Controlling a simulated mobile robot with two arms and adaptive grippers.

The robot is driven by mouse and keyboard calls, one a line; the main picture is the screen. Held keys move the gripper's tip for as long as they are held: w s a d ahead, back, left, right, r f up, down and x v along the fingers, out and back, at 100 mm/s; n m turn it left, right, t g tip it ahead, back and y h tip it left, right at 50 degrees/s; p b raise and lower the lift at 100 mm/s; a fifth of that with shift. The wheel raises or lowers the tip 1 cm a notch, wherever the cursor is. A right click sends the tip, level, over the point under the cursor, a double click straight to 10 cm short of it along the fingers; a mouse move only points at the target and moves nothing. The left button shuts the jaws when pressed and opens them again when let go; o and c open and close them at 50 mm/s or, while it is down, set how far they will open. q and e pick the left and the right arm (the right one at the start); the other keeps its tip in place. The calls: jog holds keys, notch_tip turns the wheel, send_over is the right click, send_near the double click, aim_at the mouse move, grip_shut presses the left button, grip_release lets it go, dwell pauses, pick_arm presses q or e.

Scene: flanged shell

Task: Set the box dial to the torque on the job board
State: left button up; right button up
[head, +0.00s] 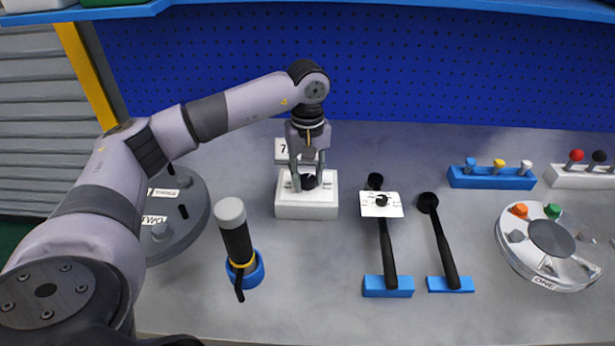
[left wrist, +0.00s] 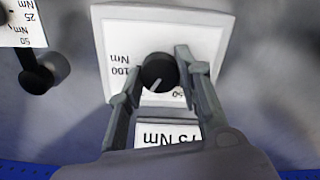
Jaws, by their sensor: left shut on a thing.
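The white dial box (head: 306,208) stands on the bench near the back middle, with a black round dial (left wrist: 159,72) on its top face. My left gripper (head: 308,181) reaches down from above and is shut on the dial, one finger on each side. In the left wrist view the dial's pale pointer line slants to the lower left. A "100 Nm" label (left wrist: 120,70) is left of the dial; a label at its lower right is mostly hidden by a finger. The job board (head: 283,150) behind the box is partly covered by my gripper; its visible text looks like "75 Nm".
Two black wrenches (head: 387,250) (head: 443,245) rest in blue holders to the right, one with a white scale card. A grey-topped tool (head: 236,240) stands in a blue ring at front left. Round trays stand at both sides. Bare bench lies in front of the box.

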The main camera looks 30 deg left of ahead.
aim_at(307, 178)
pick_arm(q)
jog(key=shift+m, duration=0.3)
jog(key=o, duration=1.1)
jog(key=shift+o, duration=0.2)
jog(key=shift+r, duration=0.15)
notch_tip(307, 178, up, 12)
dwell(0.3)
